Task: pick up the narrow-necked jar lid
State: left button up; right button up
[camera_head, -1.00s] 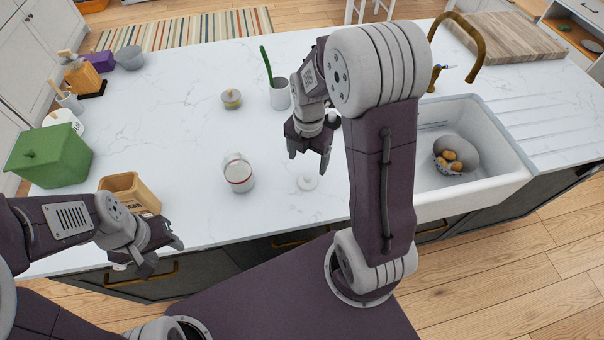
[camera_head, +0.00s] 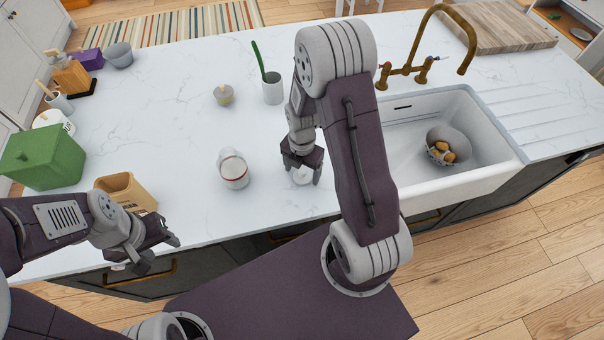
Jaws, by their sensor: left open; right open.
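A small round white lid (camera_head: 302,178) lies on the counter near its front edge, partly covered by my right gripper in the head view. My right gripper (camera_head: 302,171) points down over the lid, open, with a finger on either side of it; I cannot tell whether they touch it. A glass jar (camera_head: 233,171) with a red band stands on the counter to the left of the lid.
The wooden container (camera_head: 127,190) and a green box (camera_head: 43,157) stand at the left. A small lidded pot (camera_head: 223,95) and a white cup (camera_head: 272,90) with a green utensil stand farther back. The sink (camera_head: 430,185) is at the right. The counter's middle is clear.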

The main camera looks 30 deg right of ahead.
jog(key=shift+s+r, duration=0.1)
jog(key=shift+s, duration=0.05)
jog(key=c, duration=1.4)
